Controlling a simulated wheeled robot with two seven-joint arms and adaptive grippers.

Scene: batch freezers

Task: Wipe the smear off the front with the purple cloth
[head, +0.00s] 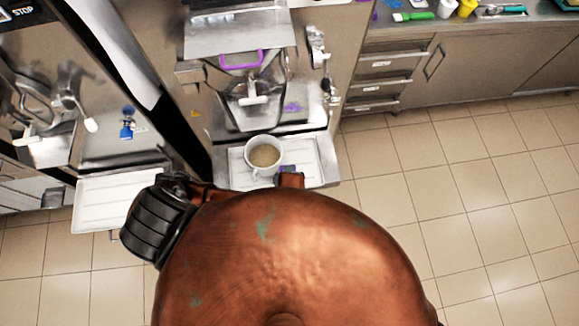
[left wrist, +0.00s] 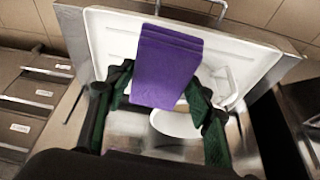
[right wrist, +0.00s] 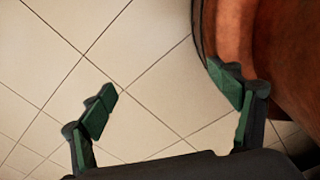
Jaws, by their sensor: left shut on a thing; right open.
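The purple cloth (left wrist: 168,65) hangs folded in my left gripper (left wrist: 160,88), which is shut on it over the white drip tray. My right gripper (right wrist: 167,90) is open and empty above the tiled floor. Both grippers are mostly hidden in the head view.
A white cup (head: 263,146) of tan liquid stands on the tray (head: 235,172) below the spout. Drawers (head: 385,82) are at right. Copper-coloured bulk blocks the lower middle of the head view.

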